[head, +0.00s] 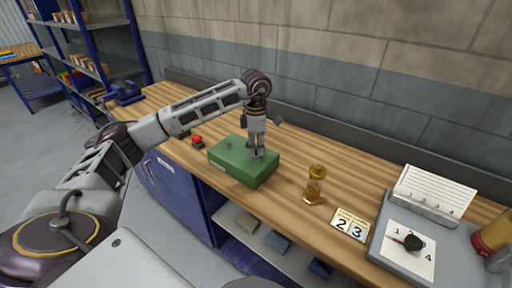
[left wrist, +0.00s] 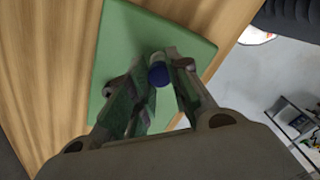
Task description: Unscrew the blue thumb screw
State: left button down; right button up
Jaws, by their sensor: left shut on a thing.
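The green block (head: 232,167) lies on the wooden workbench, and it also fills the middle of the left wrist view (left wrist: 125,50). My left gripper (head: 256,156) points straight down over the block's right part. In the left wrist view the blue thumb screw (left wrist: 158,76) sits between its fingertips, and the gripper is shut on it. In the head view the fingers hide the screw. A small grey knob (head: 228,145) stands on the block's left part, apart from the gripper. My right gripper is in neither view.
A red push button (head: 197,139) is left of the block. An hourglass (head: 315,186) stands to its right, then number cards (head: 350,226) and a grey tray (head: 396,262) with a white card and black knob. A blue vise (head: 126,93) is at the far left end.

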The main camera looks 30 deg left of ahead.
aim_at(256, 150)
pick_arm(q)
jog(key=shift+d, duration=0.1)
jog(key=shift+n+p, duration=0.3)
jog(key=shift+n, duration=1.9)
jog(key=shift+n, duration=0.3)
jog(key=shift+n+p, duration=0.3)
jog(key=shift+n, duration=1)
jog(key=c, duration=1.4)
grip_release()
jog(key=shift+o, duration=0.2)
jog(key=shift+r+p, duration=1.9)
jog(key=shift+r, duration=1.15)
